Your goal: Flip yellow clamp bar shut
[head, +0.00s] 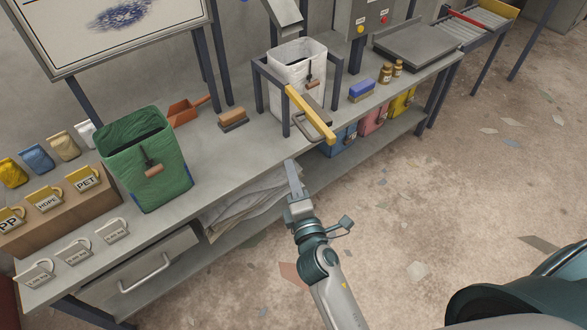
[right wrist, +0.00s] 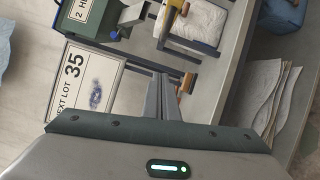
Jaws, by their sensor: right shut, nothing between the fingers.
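The yellow clamp bar (head: 310,113) shows in the head view on the front of the dark stand (head: 257,88) that holds a white bag (head: 297,62). The bar slants down to the right, its far end reaching past the bench's front edge. A grey loop handle (head: 300,130) is beside it. My right gripper (head: 292,172) is shut and empty, below and left of the bar and apart from it. My left gripper is not in view.
A green bag (head: 152,180) stands on the bench left of my gripper. A wood-backed brush (head: 233,119) and an orange scoop (head: 187,110) lie behind. A blue block (head: 361,91) and small jars (head: 391,72) sit right of the stand. The floor to the right is open.

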